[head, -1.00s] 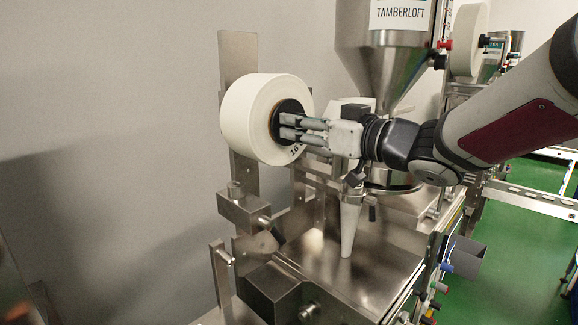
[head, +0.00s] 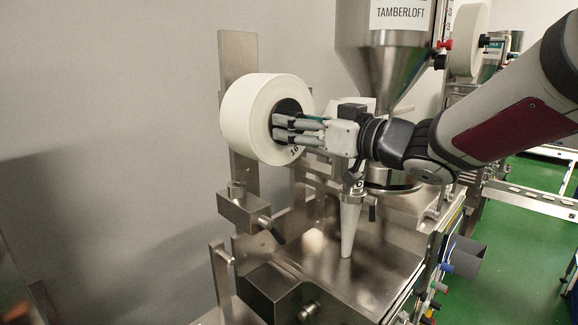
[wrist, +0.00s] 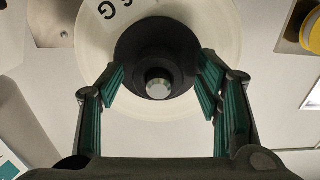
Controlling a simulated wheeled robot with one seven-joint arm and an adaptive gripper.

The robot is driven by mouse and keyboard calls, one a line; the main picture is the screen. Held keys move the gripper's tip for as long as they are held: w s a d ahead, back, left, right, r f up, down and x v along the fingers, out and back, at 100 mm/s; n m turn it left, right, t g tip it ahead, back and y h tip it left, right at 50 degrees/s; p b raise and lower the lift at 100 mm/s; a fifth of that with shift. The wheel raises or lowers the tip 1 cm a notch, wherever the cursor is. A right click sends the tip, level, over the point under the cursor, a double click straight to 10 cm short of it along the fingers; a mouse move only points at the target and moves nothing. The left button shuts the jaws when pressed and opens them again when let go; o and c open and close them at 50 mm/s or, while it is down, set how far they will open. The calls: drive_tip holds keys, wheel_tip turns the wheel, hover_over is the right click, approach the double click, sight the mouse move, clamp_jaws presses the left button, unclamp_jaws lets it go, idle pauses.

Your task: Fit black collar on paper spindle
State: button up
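The black collar (wrist: 155,40) is round the metal end of the spindle (wrist: 158,86), whose tip shows through its middle. The collar lies against the core of the white paper roll (head: 245,115), whose face also shows in the wrist view (wrist: 222,35). My gripper (head: 275,127) reaches in from the right. In the wrist view its green-padded fingers (wrist: 160,70) meet the collar's left and right sides and look shut on it. In the head view the fingers partly cover the collar. How far the collar sits along the spindle is hidden.
An upright metal plate (head: 238,55) stands behind the roll. A steel hopper (head: 392,70) is at the back, with a pale cone (head: 349,228) below my gripper. A metal block (head: 247,212) juts out under the roll. Open green floor (head: 500,260) is at right.

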drive_tip(key=v, duration=1.2)
drive_tip(key=w+d+m+t+h, duration=0.2)
drive_tip(key=d+m+t+h, duration=0.3)
drive_tip(key=d+h, duration=0.4)
drive_tip(key=s+d+f+m+g+h, duration=0.4)
drive_tip(key=s+d+f+h, duration=0.1)
drive_tip(key=s+a+f+g, duration=0.2)
drive_tip(key=s+f+g, duration=0.2)
drive_tip(key=s, duration=0.4)
drive_tip(key=s+a+f+g+y, duration=0.1)
drive_tip(key=s+a+f+g, duration=0.2)
drive_tip(key=s+f, duration=0.3)
drive_tip(key=s+g, duration=0.1)
drive_tip(key=s, duration=0.2)
drive_tip(key=shift+a+f, duration=0.25)
drive_tip(key=shift+f, duration=0.05)
